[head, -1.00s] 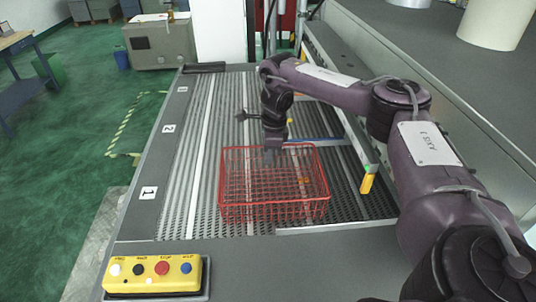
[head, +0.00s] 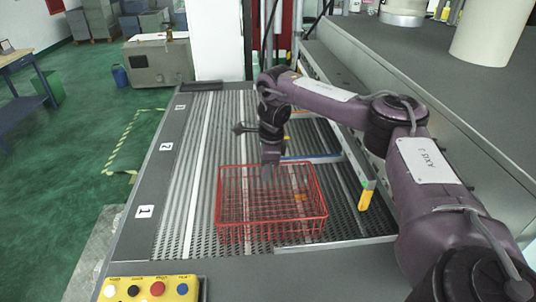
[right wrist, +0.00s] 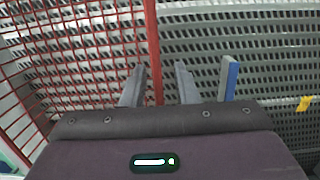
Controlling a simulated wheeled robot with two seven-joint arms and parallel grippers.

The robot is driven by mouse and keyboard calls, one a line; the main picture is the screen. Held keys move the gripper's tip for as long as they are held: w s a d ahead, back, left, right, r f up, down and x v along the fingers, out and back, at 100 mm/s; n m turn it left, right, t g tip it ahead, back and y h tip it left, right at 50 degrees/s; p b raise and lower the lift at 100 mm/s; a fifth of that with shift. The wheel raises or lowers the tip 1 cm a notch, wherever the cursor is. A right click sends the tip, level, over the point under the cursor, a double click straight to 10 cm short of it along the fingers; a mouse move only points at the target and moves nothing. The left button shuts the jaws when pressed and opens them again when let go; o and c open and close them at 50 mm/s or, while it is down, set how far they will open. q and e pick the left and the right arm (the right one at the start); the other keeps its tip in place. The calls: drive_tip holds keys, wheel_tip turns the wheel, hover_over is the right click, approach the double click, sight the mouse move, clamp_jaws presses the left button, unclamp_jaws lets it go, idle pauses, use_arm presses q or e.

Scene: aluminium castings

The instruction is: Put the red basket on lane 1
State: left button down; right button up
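The red wire basket (head: 272,222) stands on the slatted grey roller bed, about level with the label "1" (head: 145,211) on the left rail. My right gripper (head: 268,181) is at the basket's far side, pointing down. In the right wrist view, my right gripper's fingers (right wrist: 160,78) are apart, with the red rim of the basket (right wrist: 152,45) running between them. I cannot tell whether either finger touches the rim. My left gripper is not in view.
The label "2" (head: 166,146) is farther along the left rail. A yellow button box (head: 150,290) is at the near left. The left part of the bed is clear.

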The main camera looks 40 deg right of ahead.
drive_tip(key=r, duration=0.3)
drive_tip(key=r+p, duration=0.1)
drive_tip(key=r, duration=0.3)
drive_tip(key=d+r+p, duration=0.1)
drive_tip(key=r, duration=0.2)
drive_tip(key=shift+s+r, duration=0.25)
drive_tip(key=shift+s, duration=0.15)
